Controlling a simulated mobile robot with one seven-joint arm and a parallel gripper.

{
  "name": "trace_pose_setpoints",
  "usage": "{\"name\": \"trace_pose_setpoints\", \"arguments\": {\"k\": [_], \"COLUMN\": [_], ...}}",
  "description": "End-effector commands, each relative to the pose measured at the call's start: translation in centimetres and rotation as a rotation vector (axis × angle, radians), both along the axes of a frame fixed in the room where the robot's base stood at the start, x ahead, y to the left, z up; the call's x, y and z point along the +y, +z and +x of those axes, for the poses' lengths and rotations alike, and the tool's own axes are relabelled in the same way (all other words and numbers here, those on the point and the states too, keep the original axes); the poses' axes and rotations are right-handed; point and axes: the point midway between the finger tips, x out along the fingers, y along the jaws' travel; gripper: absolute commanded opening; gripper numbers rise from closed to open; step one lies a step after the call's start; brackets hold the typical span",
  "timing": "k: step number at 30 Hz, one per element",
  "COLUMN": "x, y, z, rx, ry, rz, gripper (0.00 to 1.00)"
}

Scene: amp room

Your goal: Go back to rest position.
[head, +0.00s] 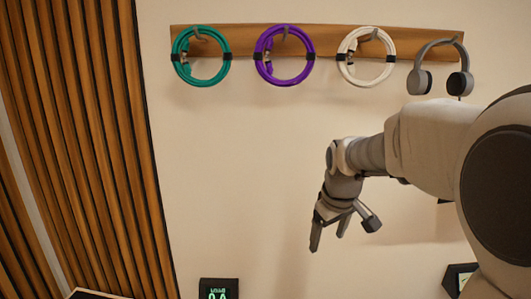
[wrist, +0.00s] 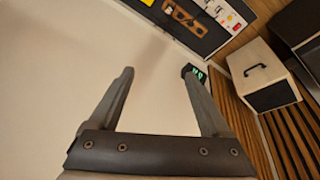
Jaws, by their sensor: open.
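My gripper (head: 335,230) hangs at the end of my arm, pointing down in front of the pale wall in the head view. In the wrist view its two fingers (wrist: 160,95) are spread apart with nothing between them. It is apart from the hung cables and the headphones, below them in the head view.
A wooden rail (head: 345,38) on the wall holds a teal cable (head: 177,62), a purple cable (head: 260,65), a white cable (head: 343,62) and grey headphones (head: 419,80). A small dark display (head: 219,289) is low on the wall. Wood slats (head: 90,140) stand left.

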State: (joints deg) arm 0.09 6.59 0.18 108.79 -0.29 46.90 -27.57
Motion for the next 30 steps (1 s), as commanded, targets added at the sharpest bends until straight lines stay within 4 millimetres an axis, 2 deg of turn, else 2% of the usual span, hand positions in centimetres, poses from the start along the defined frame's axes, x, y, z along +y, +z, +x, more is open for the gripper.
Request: {"name": "trace_pose_setpoints", "arguments": {"k": [1, 3, 9, 18, 26, 30], "x": [0.0, 0.0, 0.0, 0.0, 0.0, 0.0], "y": [1.2, 2.3, 4.6, 5.1, 3.8, 7.3], "z": [-1.6, -3.7, -9.8, -18.4, -23.9, -24.0], "rx": [-0.017, -0.031, -0.077, -0.140, -0.182, -0.179], "ry": [-0.026, -0.065, -0.177, -0.334, -0.442, -0.450], "rz": [0.009, 0.022, 0.064, 0.135, 0.192, 0.194], "gripper": [0.81, 0.81, 0.81, 0.81, 0.81, 0.81]}}
